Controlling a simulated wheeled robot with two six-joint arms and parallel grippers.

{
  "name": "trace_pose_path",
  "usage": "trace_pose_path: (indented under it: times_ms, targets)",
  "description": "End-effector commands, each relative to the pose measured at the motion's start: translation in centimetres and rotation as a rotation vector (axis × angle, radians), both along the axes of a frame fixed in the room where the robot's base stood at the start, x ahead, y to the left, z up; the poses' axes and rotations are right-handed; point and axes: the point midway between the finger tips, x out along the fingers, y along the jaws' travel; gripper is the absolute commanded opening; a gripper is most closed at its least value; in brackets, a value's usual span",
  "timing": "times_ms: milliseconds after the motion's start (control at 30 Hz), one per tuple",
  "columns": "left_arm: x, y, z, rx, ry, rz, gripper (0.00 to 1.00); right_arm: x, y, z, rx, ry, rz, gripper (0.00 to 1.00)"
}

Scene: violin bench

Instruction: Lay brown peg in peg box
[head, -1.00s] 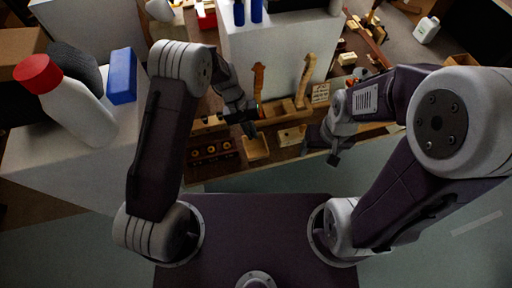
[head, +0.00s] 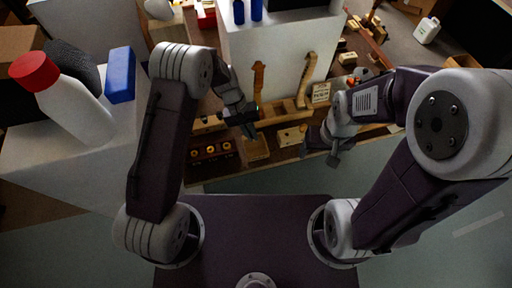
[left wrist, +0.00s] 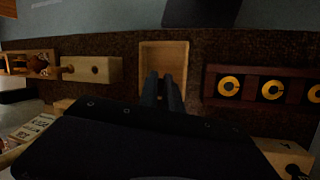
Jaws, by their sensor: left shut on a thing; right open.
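The peg box (left wrist: 176,53) is a small open-topped light wooden tray in the upper middle of the left wrist view. It also shows just below my left gripper in the head view (head: 257,153). My left gripper (head: 250,132) is shut, its dark fingers (left wrist: 162,88) reaching over the near part of the box. The thing between them, which I take to be the brown peg, is hidden by the fingers. I cannot tell whether it touches the box floor. My right gripper (head: 333,158) is open and empty, right of the box near the bench's front edge.
A dark rack with yellow rings (left wrist: 271,87) stands close right of the box. A light wooden block with a hole (left wrist: 92,69) lies to its left. Behind the box, a wooden stand holds upright violin necks (head: 306,80). A white bottle with red cap (head: 70,95) is far left.

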Motion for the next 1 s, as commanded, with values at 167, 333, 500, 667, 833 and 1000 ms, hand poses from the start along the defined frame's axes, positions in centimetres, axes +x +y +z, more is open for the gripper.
trace_pose_path:
  times_ms: [167,333,500,667,833,1000]
  targets:
    - [0.0,0.0,0.0,0.000,0.000,0.000,0.00,0.0,0.0,0.0,0.000,0.000,0.000,0.71]
    - [0.0,0.0,0.0,0.000,0.000,0.000,0.34,0.0,0.0,0.0,0.000,0.000,0.000,0.71]
    - [0.0,0.0,0.0,0.000,0.000,0.000,0.34,0.0,0.0,0.0,0.000,0.000,0.000,0.71]
    - [0.3,0.3,0.9,-0.001,-0.003,0.000,0.34,0.0,0.0,0.0,0.000,0.000,0.000,0.71]
    - [1.1,1.4,4.4,-0.001,-0.005,0.001,0.34,0.0,0.0,0.0,0.000,0.000,0.000,0.71]
    - [1.7,2.4,7.3,0.000,-0.002,0.001,0.34,0.0,0.0,0.0,0.000,0.000,0.000,0.71]
